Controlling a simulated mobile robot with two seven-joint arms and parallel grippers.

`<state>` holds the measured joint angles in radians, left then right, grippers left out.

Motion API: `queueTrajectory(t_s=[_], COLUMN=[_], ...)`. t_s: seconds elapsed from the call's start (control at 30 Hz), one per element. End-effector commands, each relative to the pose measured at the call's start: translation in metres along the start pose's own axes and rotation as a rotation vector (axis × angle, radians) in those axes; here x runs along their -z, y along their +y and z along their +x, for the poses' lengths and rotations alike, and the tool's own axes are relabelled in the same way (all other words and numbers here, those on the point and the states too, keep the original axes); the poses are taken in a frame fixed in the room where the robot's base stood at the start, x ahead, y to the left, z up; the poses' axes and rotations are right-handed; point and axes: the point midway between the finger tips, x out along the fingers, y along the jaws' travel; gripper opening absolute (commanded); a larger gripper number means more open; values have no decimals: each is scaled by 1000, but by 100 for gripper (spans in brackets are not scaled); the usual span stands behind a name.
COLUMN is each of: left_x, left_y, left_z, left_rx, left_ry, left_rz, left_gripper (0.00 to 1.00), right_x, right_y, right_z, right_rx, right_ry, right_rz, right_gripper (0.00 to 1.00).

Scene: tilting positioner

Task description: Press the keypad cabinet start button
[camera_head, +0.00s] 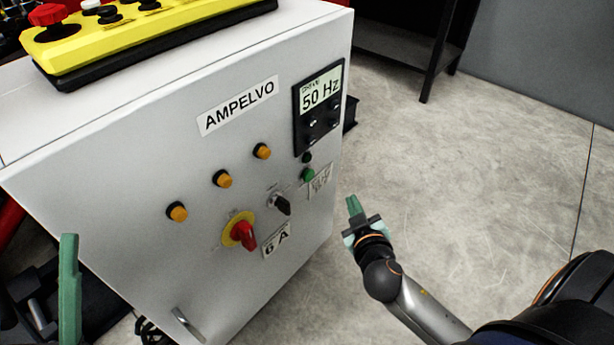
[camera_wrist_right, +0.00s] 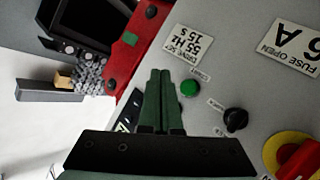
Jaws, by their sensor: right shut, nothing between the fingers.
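The grey-white keypad cabinet (camera_head: 150,150) stands at the left of the head view. On its front face, near the right edge, is a small green button (camera_head: 308,174) below a keypad with a 50 Hz display (camera_head: 318,105). My right gripper (camera_head: 353,203) is shut and empty, to the right of and below the button in the head view. In the right wrist view its closed green fingertips (camera_wrist_right: 160,73) lie just left of the green button (camera_wrist_right: 190,88); I cannot tell the gap in depth. A green finger of my left gripper (camera_head: 69,260) shows at the lower left.
A black selector knob (camera_head: 279,204), a red-yellow rotary switch (camera_head: 241,233) and several orange lamps (camera_head: 222,179) sit on the same face. A yellow control box (camera_head: 150,38) lies on top. Concrete floor (camera_head: 480,160) is clear to the right.

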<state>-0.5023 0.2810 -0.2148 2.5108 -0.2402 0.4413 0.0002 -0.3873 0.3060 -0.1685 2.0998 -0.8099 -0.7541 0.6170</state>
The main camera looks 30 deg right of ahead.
Motion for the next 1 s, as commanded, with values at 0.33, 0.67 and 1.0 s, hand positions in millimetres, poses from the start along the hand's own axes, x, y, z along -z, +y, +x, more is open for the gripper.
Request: queueTrajectory(t_s=[0.33,0.67,1.0], left_x=[-1,-4,-6], left_y=[0,1,3], left_z=[0,-3,-5], left_rx=[0,2,0], left_ry=[-3,-5,-6], left_rz=[-1,-7,-12], left_gripper=[62,62,62], right_x=[4,26,43], right_y=[-4,-26,-43], right_z=[5,36,58], right_rx=[2,1,2], right_ry=[1,2,0], right_rz=[2,2,2], right_gripper=[0,0,0])
